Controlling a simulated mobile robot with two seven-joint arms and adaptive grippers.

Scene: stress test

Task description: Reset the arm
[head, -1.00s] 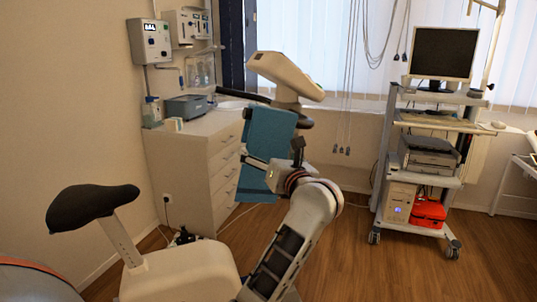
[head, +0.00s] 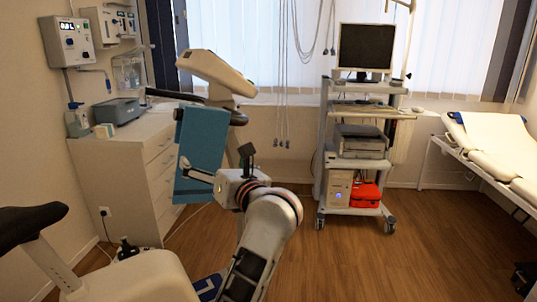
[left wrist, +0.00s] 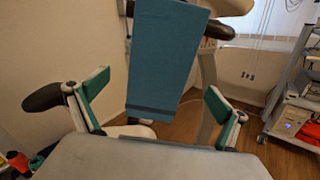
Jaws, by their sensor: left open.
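My left arm rises from the lower middle of the head view. Its gripper (head: 196,168) points away toward a blue towel (head: 202,140) that hangs from the exercise bike (head: 215,72). In the left wrist view the gripper (left wrist: 153,100) is open, its two green-padded fingers wide apart. The towel (left wrist: 165,55) shows beyond and between the fingers, and nothing is held. Whether a finger touches the towel cannot be told from the head view. My right gripper is not in view.
The bike seat (head: 25,222) is at the lower left. A white drawer cabinet (head: 120,180) stands by the left wall. A wheeled equipment cart (head: 322,190) stands right of my arm, and a treatment couch (head: 490,150) is at the right. Wood floor (head: 400,260) lies open between.

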